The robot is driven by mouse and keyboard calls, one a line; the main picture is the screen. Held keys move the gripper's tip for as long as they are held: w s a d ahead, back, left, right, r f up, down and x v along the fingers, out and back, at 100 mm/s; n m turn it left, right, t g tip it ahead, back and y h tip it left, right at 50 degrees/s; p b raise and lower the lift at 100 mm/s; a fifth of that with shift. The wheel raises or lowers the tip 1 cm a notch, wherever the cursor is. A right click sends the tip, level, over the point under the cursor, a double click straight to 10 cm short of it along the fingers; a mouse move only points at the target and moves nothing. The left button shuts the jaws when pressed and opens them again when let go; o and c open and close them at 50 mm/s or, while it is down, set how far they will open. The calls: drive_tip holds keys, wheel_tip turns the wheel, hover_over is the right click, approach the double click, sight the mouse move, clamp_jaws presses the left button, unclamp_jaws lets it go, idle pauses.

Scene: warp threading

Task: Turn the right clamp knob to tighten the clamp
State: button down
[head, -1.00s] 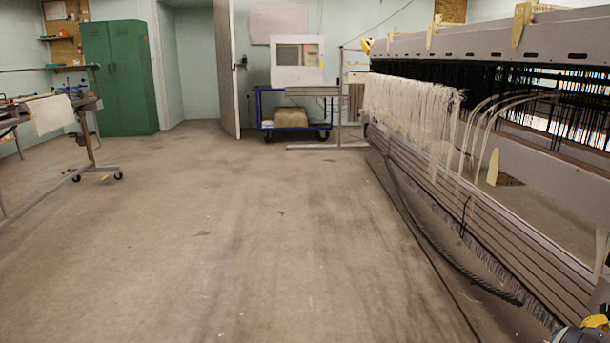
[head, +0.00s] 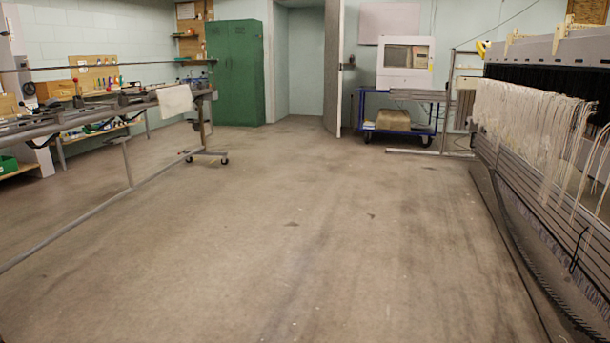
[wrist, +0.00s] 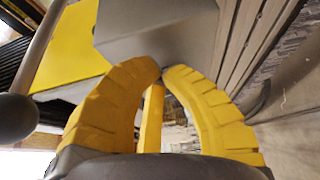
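My gripper (wrist: 163,70) shows in the wrist view, with two ribbed yellow fingers curving together until their tips nearly meet. It looks shut, with nothing clearly held. Just beyond the tips is a grey block (wrist: 155,30). A narrow yellow bar (wrist: 152,118) shows through the gap between the fingers. A dark ball on a grey rod (wrist: 18,115) is at the left edge. I cannot tell whether any of these belongs to the clamp. No clamp knob can be made out in the head view, and my gripper is outside it.
The loom (head: 540,215) with hanging white threads (head: 525,125) fills the right side of the head view. A long metal frame (head: 110,110) on casters stands at the left. A green cabinet (head: 236,72) and blue cart (head: 398,110) are at the back. The floor between (head: 270,240) is open.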

drive_tip(key=shift+f, duration=0.5)
idle(0.4)
drive_tip(key=shift+s+a+f, duration=0.1)
drive_tip(key=shift+s+a, duration=0.05)
drive_tip(key=shift+s, duration=0.2)
idle(0.3)
